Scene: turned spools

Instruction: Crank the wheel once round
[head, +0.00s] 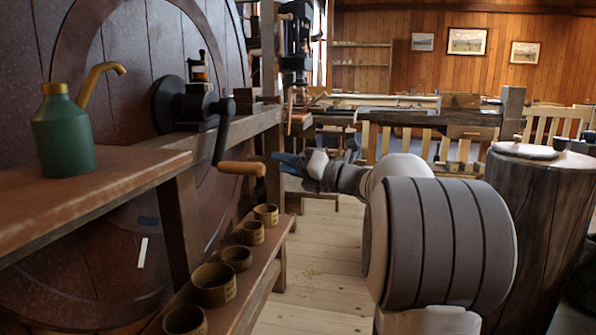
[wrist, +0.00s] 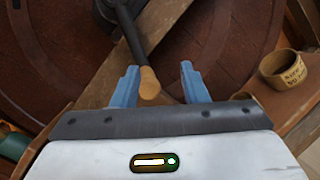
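The large dark red-brown wheel (head: 60,270) stands upright at the left in the head view. A black crank arm (head: 221,133) hangs down from its hub (head: 183,104) and ends in a wooden handle (head: 242,168) pointing right. My gripper (head: 284,162), with blue fingers, is just right of the handle's free end. In the wrist view my gripper (wrist: 160,84) is open, and the round handle end (wrist: 149,83) shows between the fingers, closer to the left one. No finger visibly presses on it. Part of the wheel is hidden by the bench and wooden frame.
A green oil can (head: 63,132) stands on the bench (head: 100,190) at left. Several small round wooden cups (head: 213,284) line a low shelf below the crank. A wooden stump (head: 540,220) stands at right.

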